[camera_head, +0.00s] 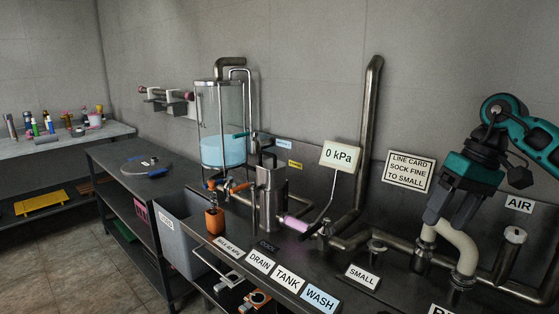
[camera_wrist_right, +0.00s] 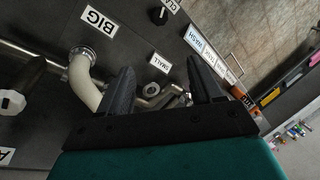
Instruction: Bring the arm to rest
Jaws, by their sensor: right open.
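My right gripper (camera_head: 452,218) is at the right of the head view, pointing down over the bench, with dark fingers and a teal arm (camera_head: 530,130) behind it. Its fingers are apart and nothing shows between them. The fingers (camera_wrist_right: 160,80) also show spread in the right wrist view, above the bench top. A cream curved hose (camera_head: 458,243) is right beside and behind the fingertips in the head view; I cannot tell whether they touch. My left gripper is not in view.
The bench carries steel pipes (camera_head: 365,150), a glass tank (camera_head: 221,125) with blue liquid, a 0 kPa display (camera_head: 340,156) and a SMALL label (camera_head: 362,276). A grey bin (camera_head: 182,232) stands left. A side bench (camera_head: 120,160) lies farther left. Open floor (camera_head: 90,270) shows lower left.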

